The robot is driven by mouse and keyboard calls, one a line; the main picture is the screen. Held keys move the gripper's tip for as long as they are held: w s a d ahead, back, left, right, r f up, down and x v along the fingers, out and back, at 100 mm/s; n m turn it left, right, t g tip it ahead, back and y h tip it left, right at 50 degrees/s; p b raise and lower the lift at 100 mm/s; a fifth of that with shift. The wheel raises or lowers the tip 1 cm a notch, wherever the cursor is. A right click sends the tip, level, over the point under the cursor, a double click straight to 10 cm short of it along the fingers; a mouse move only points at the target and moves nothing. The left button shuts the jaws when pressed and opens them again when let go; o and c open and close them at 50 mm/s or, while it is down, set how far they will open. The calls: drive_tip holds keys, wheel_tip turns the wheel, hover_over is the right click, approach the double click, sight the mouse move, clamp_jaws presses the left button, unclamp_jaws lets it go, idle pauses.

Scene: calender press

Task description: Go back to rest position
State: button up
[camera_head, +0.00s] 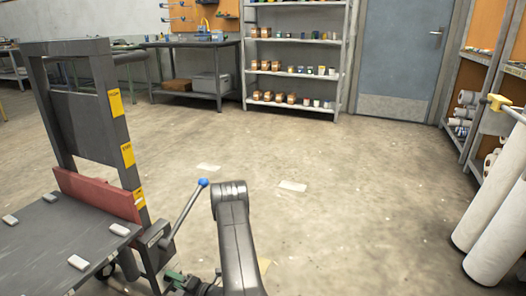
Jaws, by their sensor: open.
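The calender press stands at the left, with a dark upright frame (62,110), a red bar (95,193) and a dark flat bed (50,245). Its lever (186,213) slants up to the right and ends in a blue ball (203,182). My dark grey arm rises from the bottom edge just right of the lever, bent at its top. The bent part stands close to the blue ball, with a small gap in the picture.
Open concrete floor (350,200) lies ahead and to the right, with flat pale patches. Shelves (295,45) with boxes and jars, a workbench (195,45) and a blue-grey door (400,55) stand behind. Large white rolls (500,200) lean at the right.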

drive_tip(key=shift+f+n+p, duration=0.1)
drive_tip(key=shift+n+p, duration=1.45)
drive_tip(key=shift+n, duration=6.05)
drive_tip(key=shift+d, duration=0.1)
